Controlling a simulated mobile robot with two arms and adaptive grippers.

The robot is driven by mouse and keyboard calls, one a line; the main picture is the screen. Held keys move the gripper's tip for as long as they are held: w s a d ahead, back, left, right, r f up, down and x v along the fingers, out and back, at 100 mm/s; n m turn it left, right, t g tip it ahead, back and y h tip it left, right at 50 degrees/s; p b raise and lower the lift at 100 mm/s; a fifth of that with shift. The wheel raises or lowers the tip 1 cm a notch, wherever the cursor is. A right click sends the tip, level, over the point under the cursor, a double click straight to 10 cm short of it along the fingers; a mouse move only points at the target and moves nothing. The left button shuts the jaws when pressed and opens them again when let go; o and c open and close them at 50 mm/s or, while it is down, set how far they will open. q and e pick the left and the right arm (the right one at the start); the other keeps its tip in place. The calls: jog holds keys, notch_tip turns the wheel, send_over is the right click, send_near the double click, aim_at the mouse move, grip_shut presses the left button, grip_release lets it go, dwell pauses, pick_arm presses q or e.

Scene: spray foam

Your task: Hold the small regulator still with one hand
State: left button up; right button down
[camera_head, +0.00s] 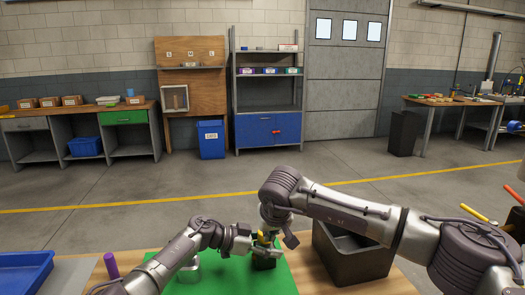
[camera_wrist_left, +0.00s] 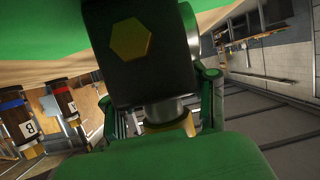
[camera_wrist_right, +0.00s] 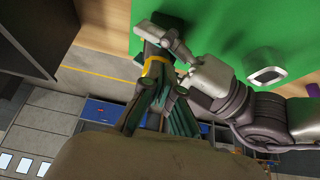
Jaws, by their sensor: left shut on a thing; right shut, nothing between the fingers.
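My right gripper (camera_wrist_right: 158,105) is shut and empty, close above the regulator's yellow part. The contact between right fingertips and regulator is hard to tell.
A black bin (camera_head: 350,262) stands just right of the mat. A metal cup-like piece (camera_head: 190,270) and a purple cylinder (camera_head: 110,265) are to the left, with a blue tray (camera_head: 22,272) beyond. Both arms crowd together over the mat.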

pick_arm(q)
jog(key=shift+f, duration=0.2)
pick_arm(e)
notch_tip(320, 180, up, 4)
jog(key=shift+r, duration=0.2)
pick_arm(q)
jog(key=o, duration=1.5)
jog(key=shift+r, duration=0.15)
